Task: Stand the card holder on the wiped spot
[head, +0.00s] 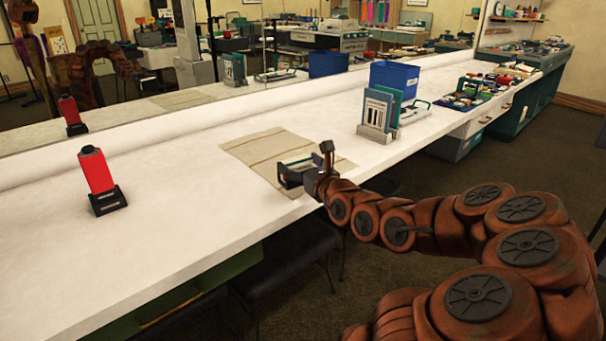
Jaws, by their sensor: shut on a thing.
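My gripper (314,177) is at the front edge of the white counter, shut on a small dark item with a pale face, which looks like the card holder (296,166). It is low over the right part of a creased beige cloth or mat (262,150). My gripper partly hides it, and I cannot tell whether it touches the cloth. I cannot make out a distinct wiped spot on the white counter (165,195).
A red block-like item in a black stand (98,180) is at left. A grey rack with upright cards (378,115), a blue bin (395,76) and a cluttered tray (470,95) stand farther right. A mirror (240,75) runs behind. The counter between red item and cloth is clear.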

